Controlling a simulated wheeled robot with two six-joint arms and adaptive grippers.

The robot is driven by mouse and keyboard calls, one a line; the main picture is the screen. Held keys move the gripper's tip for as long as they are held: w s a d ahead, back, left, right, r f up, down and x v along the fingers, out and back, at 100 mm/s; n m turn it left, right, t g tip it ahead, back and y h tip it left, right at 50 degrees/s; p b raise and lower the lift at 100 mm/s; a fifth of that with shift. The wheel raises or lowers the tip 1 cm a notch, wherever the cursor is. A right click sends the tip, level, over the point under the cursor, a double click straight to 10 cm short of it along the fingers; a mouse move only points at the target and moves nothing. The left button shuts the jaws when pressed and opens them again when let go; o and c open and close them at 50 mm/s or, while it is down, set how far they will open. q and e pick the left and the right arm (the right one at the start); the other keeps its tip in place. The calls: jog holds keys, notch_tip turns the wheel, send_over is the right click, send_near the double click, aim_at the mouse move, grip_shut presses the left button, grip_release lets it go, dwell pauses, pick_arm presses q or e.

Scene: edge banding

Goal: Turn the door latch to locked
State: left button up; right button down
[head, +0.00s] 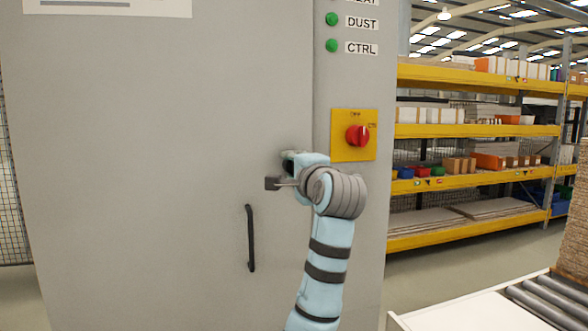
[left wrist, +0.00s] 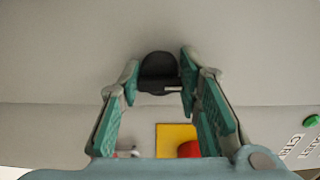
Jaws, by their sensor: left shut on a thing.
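The door latch (left wrist: 158,68) is a dark, rounded knob on the grey cabinet door, with a small pale mark at its lower edge. In the left wrist view it sits between my left gripper's (left wrist: 160,82) green-padded fingertips, which are shut on it. In the head view my left gripper (head: 284,172) is against the door, above and right of the black door handle (head: 250,238). The gripper and wrist hide most of the latch there, so I cannot tell which way it is turned. My right gripper is in neither view.
A red rotary switch (head: 357,136) on a yellow plate (head: 341,150) is close to the right of my left wrist. Green lamps (head: 332,46) are above it. Shelving (head: 440,131) and a roller conveyor (head: 540,304) stand to the right.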

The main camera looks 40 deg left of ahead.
pick_arm(q)
jog(key=o, duration=1.1)
jog(key=shift+o, duration=0.2)
jog(key=v, duration=1.2)
